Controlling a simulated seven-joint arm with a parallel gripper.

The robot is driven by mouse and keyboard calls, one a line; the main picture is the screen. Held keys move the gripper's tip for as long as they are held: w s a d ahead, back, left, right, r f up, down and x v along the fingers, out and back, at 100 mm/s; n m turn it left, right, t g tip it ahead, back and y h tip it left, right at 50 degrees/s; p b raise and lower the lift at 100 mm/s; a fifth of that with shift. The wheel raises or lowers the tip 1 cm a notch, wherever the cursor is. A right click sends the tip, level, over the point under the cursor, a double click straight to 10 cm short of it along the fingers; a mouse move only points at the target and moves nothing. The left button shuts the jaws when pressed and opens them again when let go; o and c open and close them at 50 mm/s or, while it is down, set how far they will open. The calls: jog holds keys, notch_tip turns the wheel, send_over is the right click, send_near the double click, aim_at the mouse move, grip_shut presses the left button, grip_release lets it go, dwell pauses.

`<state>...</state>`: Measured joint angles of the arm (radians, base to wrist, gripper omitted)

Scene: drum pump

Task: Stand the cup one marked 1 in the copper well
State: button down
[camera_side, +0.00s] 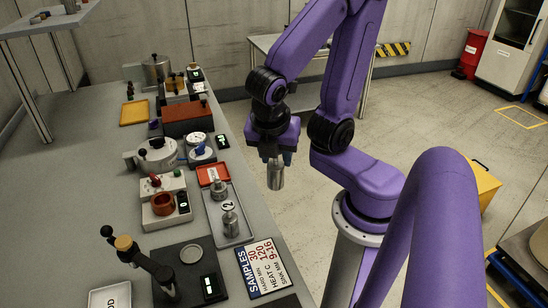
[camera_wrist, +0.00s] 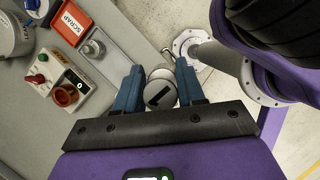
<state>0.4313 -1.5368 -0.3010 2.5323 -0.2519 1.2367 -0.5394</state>
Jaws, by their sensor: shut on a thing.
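My gripper (camera_side: 275,155) is shut on a metal cup (camera_side: 276,176), which hangs upright below the jaws. In the wrist view this cup shows a pale top marked 1 (camera_wrist: 160,93) between the blue fingers (camera_wrist: 158,85). The copper well (camera_side: 163,204) is a round, open copper-coloured ring on a white box at the left on the bench; it also shows at the left of the wrist view (camera_wrist: 66,95). My gripper and the cup are in the air, well to the right of the well and apart from it. The cup's lower end is partly hidden in the wrist view.
A grey tray (camera_side: 241,207) beside the well holds a cup marked 2 (camera_side: 230,220) and another metal piece. A red SCRAP bin (camera_side: 212,174) is behind it. The well's box has red and green knobs.

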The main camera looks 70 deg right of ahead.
jog(key=shift+r, duration=0.85)
jog(key=shift+w+a, duration=0.1)
jog(key=shift+w+a+r, duration=0.1)
jog(key=shift+w+a, duration=0.15)
jog(key=shift+a, duration=0.05)
jog(key=w+a, duration=0.7)
jog(key=w, duration=0.5)
jog(key=w+f, duration=0.4)
jog(key=w, duration=0.3)
jog(key=w+f, duration=0.4)
jog(key=w, duration=0.4)
jog(key=shift+a, duration=0.45)
jog(key=shift+f, duration=2.55)
dwell(0.5)
jog(key=c, duration=0.6)
grip_release()
